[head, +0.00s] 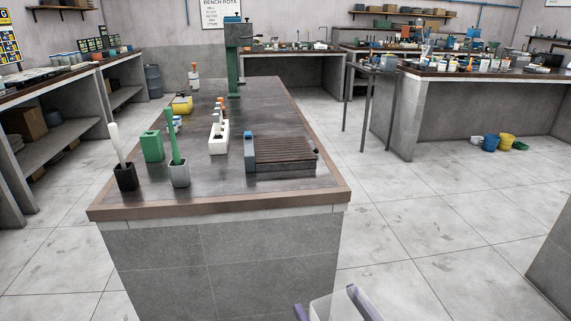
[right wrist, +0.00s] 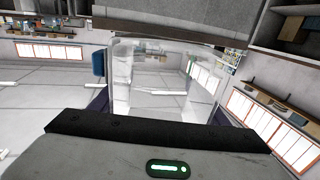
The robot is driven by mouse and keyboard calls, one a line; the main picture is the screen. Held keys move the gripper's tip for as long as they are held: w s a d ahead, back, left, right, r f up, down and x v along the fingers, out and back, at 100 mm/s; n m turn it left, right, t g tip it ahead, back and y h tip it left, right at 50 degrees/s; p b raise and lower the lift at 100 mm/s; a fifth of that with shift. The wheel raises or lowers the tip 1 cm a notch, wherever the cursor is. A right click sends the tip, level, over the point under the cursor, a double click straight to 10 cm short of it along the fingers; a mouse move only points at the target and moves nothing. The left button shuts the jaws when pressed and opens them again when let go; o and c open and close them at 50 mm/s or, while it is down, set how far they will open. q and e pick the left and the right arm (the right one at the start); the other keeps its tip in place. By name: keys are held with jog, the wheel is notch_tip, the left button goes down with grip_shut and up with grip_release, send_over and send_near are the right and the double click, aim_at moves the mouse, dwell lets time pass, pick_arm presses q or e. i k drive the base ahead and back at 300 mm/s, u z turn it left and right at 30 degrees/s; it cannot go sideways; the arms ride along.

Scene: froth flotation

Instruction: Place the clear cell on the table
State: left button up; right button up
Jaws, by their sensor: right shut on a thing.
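The clear cell (head: 336,308) is a see-through box at the bottom edge of the head view, partly cut off by the frame. My right gripper (head: 333,311) is shut on it, with a purple finger at each side. The cell also fills the middle of the right wrist view (right wrist: 165,85), just beyond the gripper's dark front edge. It is held in the air in front of the near end of the table (head: 220,209), over the floor side. The table has a dark top with a brown rim. My left gripper is not in view.
On the table stand a slatted machine (head: 285,154), a white rack (head: 219,138), a green block (head: 152,146), a black cup (head: 125,178), a grey cup (head: 179,175) and a green stand (head: 234,70). The near right corner and front strip of the top are clear.

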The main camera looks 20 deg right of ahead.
aim_at(281, 109)
jog(key=k, duration=0.7)
jog(key=z, duration=1.55)
jog(key=i, duration=5.75)
jog(key=u, duration=4)
jog(key=i, duration=0.7)
jog(key=z, duration=0.05)
